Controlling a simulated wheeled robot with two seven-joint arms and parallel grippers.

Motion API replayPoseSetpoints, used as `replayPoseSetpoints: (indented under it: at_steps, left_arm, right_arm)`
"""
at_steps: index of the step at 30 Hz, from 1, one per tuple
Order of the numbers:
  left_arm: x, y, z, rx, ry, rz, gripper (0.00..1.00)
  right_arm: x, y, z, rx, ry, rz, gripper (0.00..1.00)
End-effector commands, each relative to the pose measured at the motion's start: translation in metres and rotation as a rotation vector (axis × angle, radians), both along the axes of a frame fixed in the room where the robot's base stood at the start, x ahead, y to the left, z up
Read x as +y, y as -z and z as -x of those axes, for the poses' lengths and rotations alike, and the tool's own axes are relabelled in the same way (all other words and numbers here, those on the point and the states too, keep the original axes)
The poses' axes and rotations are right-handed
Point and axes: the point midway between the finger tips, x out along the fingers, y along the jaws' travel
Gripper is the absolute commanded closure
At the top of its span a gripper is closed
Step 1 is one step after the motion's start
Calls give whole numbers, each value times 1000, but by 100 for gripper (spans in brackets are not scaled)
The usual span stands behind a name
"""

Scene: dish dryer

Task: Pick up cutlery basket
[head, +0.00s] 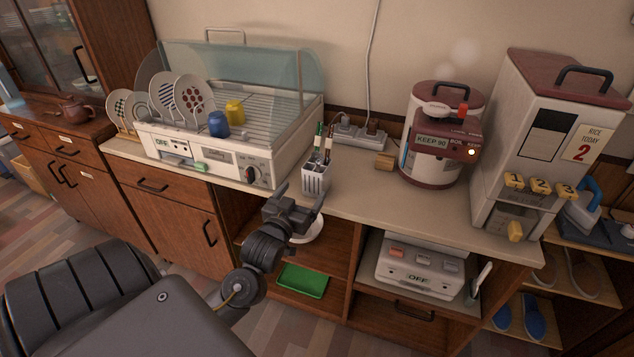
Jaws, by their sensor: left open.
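The cutlery basket (315,182) is a small white slotted holder with several utensils standing in it. It stands upright on the counter, just right of the dish dryer (222,160). My left gripper (300,194) is open in front of the basket and a little to its left, with its fingers pointing up toward it. One finger appears near the basket's lower left and the other near its lower front; I cannot tell whether they touch it. Nothing is held between the fingers. My right gripper is not in view.
The dish dryer holds plates, a blue cup (218,124) and a yellow cup (235,112). A steaming pot (436,150) and rice dispenser (532,150) stand right. The counter (385,205) is clear between.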

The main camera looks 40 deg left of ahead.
Motion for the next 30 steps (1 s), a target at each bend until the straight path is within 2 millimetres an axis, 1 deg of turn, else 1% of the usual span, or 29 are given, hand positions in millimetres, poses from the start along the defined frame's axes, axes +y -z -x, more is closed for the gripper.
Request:
replayPoseSetpoints:
  at_steps: [6, 9, 12, 17, 23, 25, 27, 30]
  left_arm:
    - [10, -1, -33, 1, 0, -3, 15]
    - [14, -1, -44, 1, 0, -3, 15]
    - [16, -1, -49, 1, 0, -2, 15]
    - [16, -2, -52, 2, 0, -2, 15]
    - [23, -10, -79, 1, 1, -4, 15]
    - [26, -9, -88, 1, 1, -3, 15]
    - [28, -8, -95, 2, 1, -4, 15]
    - [29, -7, -99, 3, 1, -2, 15]
  right_arm:
    - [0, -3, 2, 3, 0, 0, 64]
    - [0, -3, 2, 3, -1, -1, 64]
    - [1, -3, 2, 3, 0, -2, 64]
    - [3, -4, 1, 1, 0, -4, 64]
    - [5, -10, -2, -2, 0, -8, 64]
    - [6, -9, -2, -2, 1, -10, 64]
    - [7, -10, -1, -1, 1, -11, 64]
    - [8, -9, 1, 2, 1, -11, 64]
